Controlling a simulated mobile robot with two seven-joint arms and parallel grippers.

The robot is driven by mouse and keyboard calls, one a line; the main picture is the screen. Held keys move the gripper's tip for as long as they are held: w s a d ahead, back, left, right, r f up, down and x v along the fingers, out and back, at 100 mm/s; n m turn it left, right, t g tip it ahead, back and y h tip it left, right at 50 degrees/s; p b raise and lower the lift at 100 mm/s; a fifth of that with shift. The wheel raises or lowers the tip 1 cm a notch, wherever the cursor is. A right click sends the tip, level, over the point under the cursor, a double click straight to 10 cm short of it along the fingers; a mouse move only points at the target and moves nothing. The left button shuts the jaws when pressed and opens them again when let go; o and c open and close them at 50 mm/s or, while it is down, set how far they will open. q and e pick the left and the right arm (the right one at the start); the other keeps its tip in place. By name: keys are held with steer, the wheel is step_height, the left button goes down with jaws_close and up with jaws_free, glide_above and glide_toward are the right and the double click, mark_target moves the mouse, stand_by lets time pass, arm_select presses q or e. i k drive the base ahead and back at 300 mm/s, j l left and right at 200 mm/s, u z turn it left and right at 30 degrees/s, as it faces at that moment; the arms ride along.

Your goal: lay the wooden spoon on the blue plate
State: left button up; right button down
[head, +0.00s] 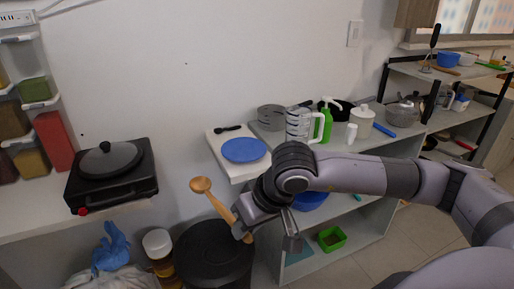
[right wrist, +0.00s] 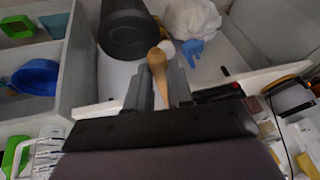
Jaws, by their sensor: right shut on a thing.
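The wooden spoon (head: 211,197) is held at its handle by my right gripper (head: 243,232), bowl end up and tilted to the left, in front of the shelf and below the plate's level. The spoon (right wrist: 157,65) also shows between the two fingers of my right gripper (right wrist: 158,88) in the right wrist view. The blue plate (head: 243,150) lies flat and empty on the white shelf top, up and slightly right of the spoon's bowl. My left gripper is in neither view.
A dark small utensil (head: 227,128) lies behind the plate. A metal canister (head: 271,118), a measuring cup (head: 299,126) and a green bottle (head: 326,120) stand to its right. A black hot plate with a lidded pan (head: 110,160) is at left. A black bin (head: 213,253) stands below.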

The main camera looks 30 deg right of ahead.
mark_target(243, 149)
steer(key=i+l+z, duration=0.2)
steer(key=i+z, duration=0.15)
steer(key=i, duration=0.25)
steer(key=i+l, duration=0.2)
steer(key=i, duration=0.15)
